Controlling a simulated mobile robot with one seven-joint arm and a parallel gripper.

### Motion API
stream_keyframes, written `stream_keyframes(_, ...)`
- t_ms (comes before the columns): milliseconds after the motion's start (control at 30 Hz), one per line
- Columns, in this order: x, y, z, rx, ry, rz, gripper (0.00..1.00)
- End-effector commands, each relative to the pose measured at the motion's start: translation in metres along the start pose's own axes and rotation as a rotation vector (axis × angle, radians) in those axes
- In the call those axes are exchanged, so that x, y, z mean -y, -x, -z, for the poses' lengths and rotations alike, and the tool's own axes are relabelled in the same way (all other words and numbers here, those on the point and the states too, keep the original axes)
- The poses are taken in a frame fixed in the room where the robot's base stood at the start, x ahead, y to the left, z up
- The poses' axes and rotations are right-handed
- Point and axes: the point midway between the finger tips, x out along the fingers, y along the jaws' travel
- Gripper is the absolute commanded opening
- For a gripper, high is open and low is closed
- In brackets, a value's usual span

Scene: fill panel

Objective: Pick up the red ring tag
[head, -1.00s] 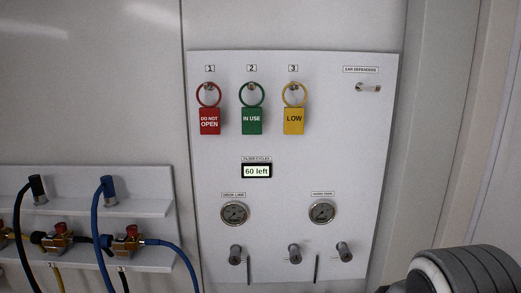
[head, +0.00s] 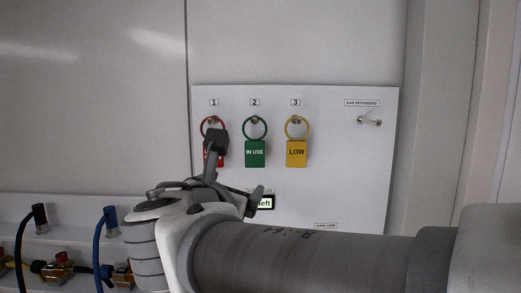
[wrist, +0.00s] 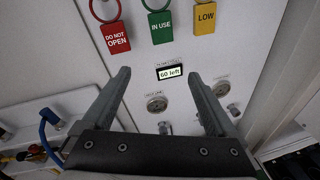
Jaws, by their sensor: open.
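The red ring tag (head: 220,160) hangs from the peg under label 1 on the white panel. In the head view my gripper covers most of its plate. In the wrist view the red tag (wrist: 115,38) reads "DO NOT OPEN" and its ring runs off the top edge. My gripper (wrist: 160,78) is open with nothing between its fingers. In the wrist view the tag lies beyond and above the left fingertip. In the head view my gripper (head: 236,165) is in front of the panel; I cannot tell whether it touches the tag.
A green "IN USE" tag (head: 255,153) and a yellow "LOW" tag (head: 297,154) hang to the right. A bare peg (head: 370,121) is at the panel's upper right. Gauges (wrist: 157,103) and a display (wrist: 169,72) sit below the tags. Blue and black hoses (head: 102,240) are at lower left.

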Motion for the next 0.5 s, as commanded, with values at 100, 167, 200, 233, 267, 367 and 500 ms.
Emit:
stream_keyframes(100, -0.046, 0.011, -0.007, 0.068, 0.159, -0.105, 0.93)
stream_keyframes(167, -0.060, 0.016, -0.010, 0.094, 0.211, -0.137, 0.93)
stream_keyframes(200, -0.066, 0.018, -0.011, 0.107, 0.234, -0.151, 0.93)
stream_keyframes(233, -0.070, 0.019, -0.012, 0.114, 0.247, -0.159, 0.93)
stream_keyframes(267, -0.072, 0.019, -0.012, 0.119, 0.256, -0.164, 0.93)
stream_keyframes(367, -0.077, 0.011, -0.015, 0.125, 0.269, -0.170, 0.93)
stream_keyframes(500, -0.082, -0.017, -0.018, 0.124, 0.269, -0.167, 0.93)
